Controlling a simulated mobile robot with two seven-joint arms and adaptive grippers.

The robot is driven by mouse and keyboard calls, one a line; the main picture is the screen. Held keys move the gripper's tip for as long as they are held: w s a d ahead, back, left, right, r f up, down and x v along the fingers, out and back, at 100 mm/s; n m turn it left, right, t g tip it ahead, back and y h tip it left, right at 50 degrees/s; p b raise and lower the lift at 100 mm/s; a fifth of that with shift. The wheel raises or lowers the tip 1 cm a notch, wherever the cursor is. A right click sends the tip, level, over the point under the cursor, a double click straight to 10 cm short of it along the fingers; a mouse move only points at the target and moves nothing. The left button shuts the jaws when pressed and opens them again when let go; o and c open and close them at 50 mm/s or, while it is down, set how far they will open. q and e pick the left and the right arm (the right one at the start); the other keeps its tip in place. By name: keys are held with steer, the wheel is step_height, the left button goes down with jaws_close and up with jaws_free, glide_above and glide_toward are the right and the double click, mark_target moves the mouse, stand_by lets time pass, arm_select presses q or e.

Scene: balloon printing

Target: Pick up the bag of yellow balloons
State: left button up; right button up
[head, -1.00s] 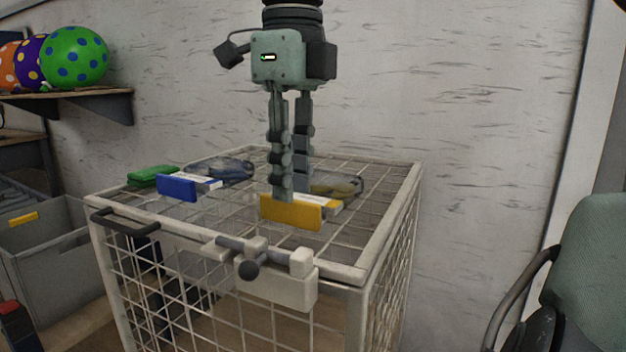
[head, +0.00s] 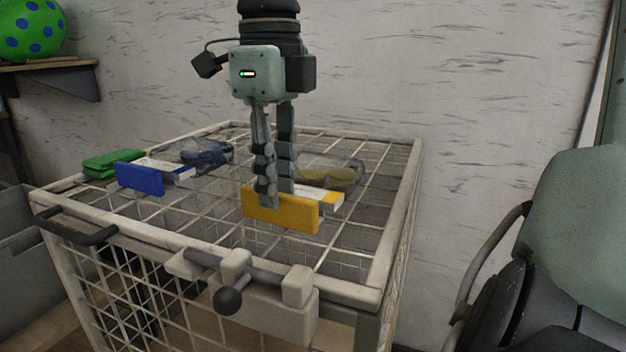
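The bag of yellow balloons (head: 345,174) is a clear bag lying on the wire-mesh top of the cage (head: 365,282). Its white label and upright yellow tag (head: 296,214) face me. My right gripper (head: 277,200) points straight down at this tag. One finger shows at the tag's near side and the other goes down behind it. The far fingertip is partly hidden, so I cannot tell whether the fingers press on the tag. The bag and tag rest on the mesh. My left gripper is not in view.
A bag with a blue tag (head: 140,180) and dark blue balloons (head: 207,154) lies left on the mesh, with a green item (head: 112,163) beyond it. The cage has a latch (head: 235,290) in front.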

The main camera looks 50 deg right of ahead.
step_height(320, 180, down, 2)
steer(key=shift+f, duration=0.25)
jaws_close()
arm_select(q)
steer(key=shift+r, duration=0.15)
arm_select(e)
steer(key=shift+r, duration=0.1)
steer(key=shift+w+r, duration=0.1)
steer(key=shift+r, duration=0.15)
step_height(320, 180, up, 9)
steer(key=shift+f+p, duration=0.2)
steer(key=shift+p, duration=0.15)
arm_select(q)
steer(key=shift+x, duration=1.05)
arm_select(e)
steer(key=shift+r, duration=0.4)
